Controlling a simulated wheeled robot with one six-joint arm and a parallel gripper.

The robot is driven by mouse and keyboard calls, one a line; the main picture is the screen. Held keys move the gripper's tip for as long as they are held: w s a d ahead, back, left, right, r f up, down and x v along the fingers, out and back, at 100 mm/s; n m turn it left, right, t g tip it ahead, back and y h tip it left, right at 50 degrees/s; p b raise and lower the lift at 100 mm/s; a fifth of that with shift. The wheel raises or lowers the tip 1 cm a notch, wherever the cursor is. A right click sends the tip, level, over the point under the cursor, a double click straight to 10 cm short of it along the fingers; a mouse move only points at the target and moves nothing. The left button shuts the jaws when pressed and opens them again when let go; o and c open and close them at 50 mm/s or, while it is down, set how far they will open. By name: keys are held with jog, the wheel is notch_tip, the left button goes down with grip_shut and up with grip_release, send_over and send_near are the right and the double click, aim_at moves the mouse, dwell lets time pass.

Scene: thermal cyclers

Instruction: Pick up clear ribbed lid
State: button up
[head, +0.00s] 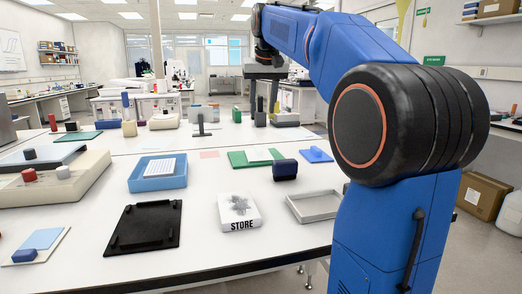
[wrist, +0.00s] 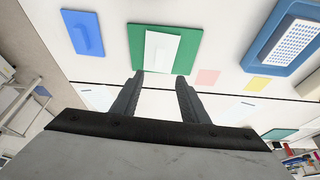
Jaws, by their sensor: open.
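No piece is plainly recognisable as the clear ribbed lid. A pale flat piece with a line along it (head: 258,154) lies on a green mat (head: 236,160) and could be it, but I cannot tell. In the wrist view the pale piece (wrist: 162,52) and green mat (wrist: 190,48) are at the top centre, beyond the fingertips. My gripper (head: 264,104) hangs over the far part of the bench. In the wrist view my gripper (wrist: 159,76) is open, with nothing between its fingers.
A blue tray (head: 158,185) with a white welled plate stands left of the mat.

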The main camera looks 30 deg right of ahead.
send_over(258, 147)
jog(key=s, duration=0.3)
jog(key=f, duration=1)
jog(key=shift+w+a+f, duration=0.1)
jog(key=shift+a+f, duration=0.2)
jog(key=shift+f, duration=0.1)
jog(key=shift+a+x, duration=0.2)
jog(key=shift+x, duration=2.45)
grip_shut()
